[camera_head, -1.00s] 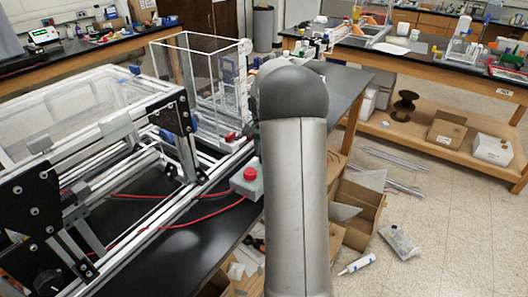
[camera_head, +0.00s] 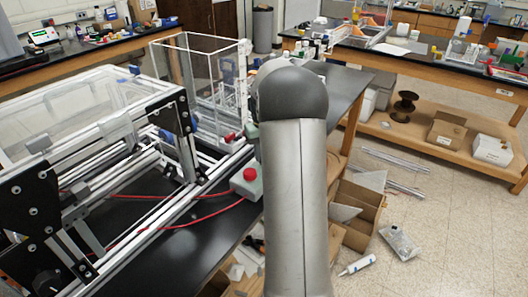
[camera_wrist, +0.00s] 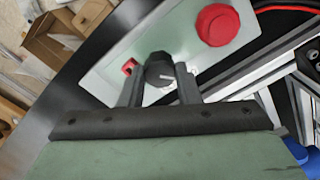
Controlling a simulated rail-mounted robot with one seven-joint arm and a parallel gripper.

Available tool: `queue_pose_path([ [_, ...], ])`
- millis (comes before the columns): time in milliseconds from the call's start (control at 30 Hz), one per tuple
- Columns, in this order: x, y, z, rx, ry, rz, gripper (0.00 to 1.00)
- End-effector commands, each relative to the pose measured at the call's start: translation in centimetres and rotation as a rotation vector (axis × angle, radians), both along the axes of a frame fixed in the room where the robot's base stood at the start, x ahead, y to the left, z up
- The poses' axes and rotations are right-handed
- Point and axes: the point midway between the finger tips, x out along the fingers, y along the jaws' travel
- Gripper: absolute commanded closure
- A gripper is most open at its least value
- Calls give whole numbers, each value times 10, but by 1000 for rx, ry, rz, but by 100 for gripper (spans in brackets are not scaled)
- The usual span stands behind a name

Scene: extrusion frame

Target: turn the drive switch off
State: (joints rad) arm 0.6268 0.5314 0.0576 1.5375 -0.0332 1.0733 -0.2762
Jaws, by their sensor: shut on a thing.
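A light grey control box (camera_wrist: 110,78) fills the upper part of the wrist view. It carries a large red mushroom button (camera_wrist: 217,25), a small red rocker (camera_wrist: 130,67) and a dark rotary switch knob (camera_wrist: 158,67) with a white pointer mark. My gripper (camera_wrist: 158,84) is shut on this knob, one finger on each side of it. In the head view a grey box with a red button (camera_head: 250,174) stands on the black bench, partly behind my arm. My gripper is hidden there by my arm.
An aluminium extrusion frame with clear panels (camera_head: 200,85) stands left of the box. Red cables (camera_head: 205,216) run across the black bench top (camera_head: 180,255). Open cardboard boxes (camera_head: 357,212) lie on the floor to the right.

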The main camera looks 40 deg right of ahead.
Motion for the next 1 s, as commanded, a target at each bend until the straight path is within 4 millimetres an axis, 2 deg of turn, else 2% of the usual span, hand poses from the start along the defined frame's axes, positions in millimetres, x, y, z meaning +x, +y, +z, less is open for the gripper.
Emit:
queue_pose_path([
  [300, 0, 0, -1, 2, 2, 80, 93],
  [733, 0, 0, -1, 1, 2, 87, 93],
  [767, 0, 0, -1, 1, 2, 87, 65],
  [800, 0, 0, -1, 1, 2, 87, 54],
  [833, 0, 0, -1, 1, 2, 87, 48],
  [1000, 0, 0, -1, 0, 1, 86, 48],
])
